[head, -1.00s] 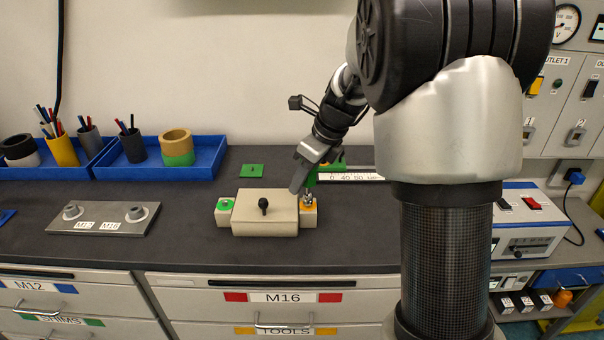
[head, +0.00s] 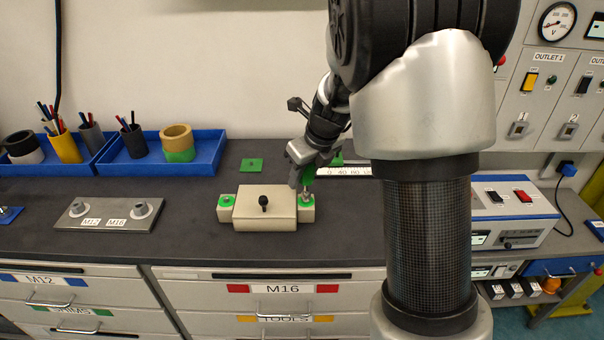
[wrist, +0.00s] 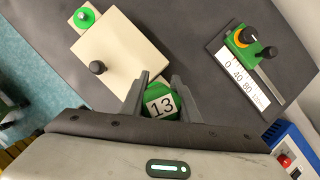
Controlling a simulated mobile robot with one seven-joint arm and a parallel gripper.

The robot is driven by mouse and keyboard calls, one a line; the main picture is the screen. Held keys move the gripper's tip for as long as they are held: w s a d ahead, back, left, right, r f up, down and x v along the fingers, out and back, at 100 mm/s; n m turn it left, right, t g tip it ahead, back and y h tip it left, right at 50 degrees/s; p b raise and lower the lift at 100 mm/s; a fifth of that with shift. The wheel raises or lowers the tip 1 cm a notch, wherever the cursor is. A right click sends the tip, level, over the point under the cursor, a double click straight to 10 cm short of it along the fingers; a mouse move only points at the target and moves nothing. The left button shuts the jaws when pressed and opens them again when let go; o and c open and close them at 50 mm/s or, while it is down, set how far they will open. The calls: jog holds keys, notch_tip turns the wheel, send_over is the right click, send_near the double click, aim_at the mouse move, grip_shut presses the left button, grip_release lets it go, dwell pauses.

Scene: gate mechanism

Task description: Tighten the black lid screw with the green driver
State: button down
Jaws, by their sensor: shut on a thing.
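My gripper (head: 302,178) is shut on the green driver (head: 309,174), whose head marked 13 shows between the fingers in the wrist view (wrist: 161,103). The driver's metal shaft points down at the right tab (head: 307,212) of a beige box (head: 264,216); I cannot tell whether it touches the screw there. The green patch on that tab shows around the tip. A black upright knob-like piece (head: 263,202), the only black one on the lid, stands at the lid's middle, left of the driver. The left tab has a green patch with a grey screw (head: 226,198).
A grey plate (head: 110,214) marked M12 and M16 lies left of the box. A green square (head: 251,165) lies behind it. A scale block (wrist: 240,78) with a green part stands to the right in the wrist view. Blue trays (head: 180,158) line the back left.

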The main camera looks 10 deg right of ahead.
jog(key=shift+r+p, duration=0.3)
jog(key=shift+r, duration=2.8)
